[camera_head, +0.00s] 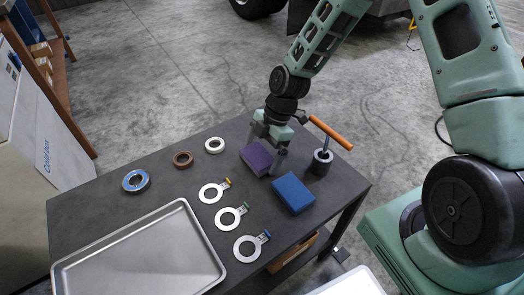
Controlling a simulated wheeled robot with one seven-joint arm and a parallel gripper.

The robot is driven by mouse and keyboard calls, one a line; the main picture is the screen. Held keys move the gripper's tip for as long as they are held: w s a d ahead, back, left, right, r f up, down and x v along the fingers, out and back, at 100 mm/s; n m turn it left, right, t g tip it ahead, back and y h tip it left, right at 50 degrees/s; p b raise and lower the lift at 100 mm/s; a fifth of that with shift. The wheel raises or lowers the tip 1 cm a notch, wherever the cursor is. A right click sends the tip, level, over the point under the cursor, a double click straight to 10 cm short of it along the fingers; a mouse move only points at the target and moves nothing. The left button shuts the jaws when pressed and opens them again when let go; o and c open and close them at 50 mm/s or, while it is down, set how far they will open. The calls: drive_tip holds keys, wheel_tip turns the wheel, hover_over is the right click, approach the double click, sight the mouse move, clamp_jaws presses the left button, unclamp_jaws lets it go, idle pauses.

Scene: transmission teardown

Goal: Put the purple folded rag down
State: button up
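The purple folded rag (256,159) is a thick block at the back right of the dark table. My gripper (267,151) points down over it, with one finger behind it and the other against its right side. The gripper looks shut on the rag. The finger tips are partly hidden, and I cannot tell whether the rag's underside touches the table.
A blue folded block (293,193) lies close in front. An orange-handled tool (331,133) stands in a dark round base (321,163) to the right.

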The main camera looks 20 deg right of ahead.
drive_tip(key=p+v, duration=0.5)
drive_tip(key=v, duration=1.3)
drive_tip(key=s+a+r+m+h, duration=0.1)
drive_tip(key=s+a+r+m, duration=0.2)
drive_tip(key=s, duration=0.5)
drive_tip(key=s+a+r+m+h, duration=0.1)
drive_tip(key=s+a+r+m, duration=0.1)
drive_tip(key=s+a+m, duration=0.3)
drive_tip(key=s+a+r+m+h, duration=0.1)
drive_tip(key=s+a+r+m, duration=0.2)
drive_tip(key=s, duration=0.8)
drive_tip(key=shift+s+a+r+m+t+h, duration=0.25)
drive_tip(key=shift+a+r+m+t+h, duration=0.15)
drive_tip(key=shift+a+m, duration=0.6)
drive_tip(key=shift+a, duration=0.2)
wheel_tip(320, 180, up, 18)
drive_tip(key=p, duration=1.8)
drive_tip(key=shift+r, duration=0.25)
